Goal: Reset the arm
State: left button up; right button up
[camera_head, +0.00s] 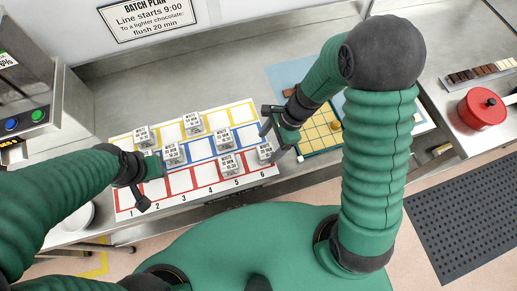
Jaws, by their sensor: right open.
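My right gripper (272,133) is open, at the right edge of the numbered board (125,199). A labelled block (265,152) stands on the board close beside its lower finger; I cannot tell whether they touch. My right arm (375,150) rises in a bend at the right and hides part of the bench. My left gripper (149,182) is over the board's left part, near columns 1 and 2. Its fingers are dark and partly hidden, and its opening is unclear.
Several labelled blocks (194,123) stand on the board's coloured cells. A yellow grid tray (318,134) lies on a blue mat (287,72) right of the board. A red pot (482,109) and a sample strip (482,71) sit at the right. A machine with buttons (25,122) stands left.

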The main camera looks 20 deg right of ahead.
notch_tip(320, 180, up, 7)
pick_arm(q)
jog(key=shift+s+a+f+b, duration=0.1)
jog(key=shift+a+f+b, duration=0.15)
jog(key=shift+f+b, duration=0.5)
jog(key=shift+a+f+b, duration=0.25)
jog(key=shift+f+b, duration=0.35)
jog(key=shift+b, duration=0.15)
pick_arm(e)
jog(key=s+d+f+n+t+h, duration=0.1)
jog(key=s+d+n+h, duration=0.3)
jog(key=n, duration=1.3)
jog(key=shift+d+n+t+h, duration=0.3)
jog(key=shift+d+t, duration=0.25)
jog(key=shift+t, duration=0.35)
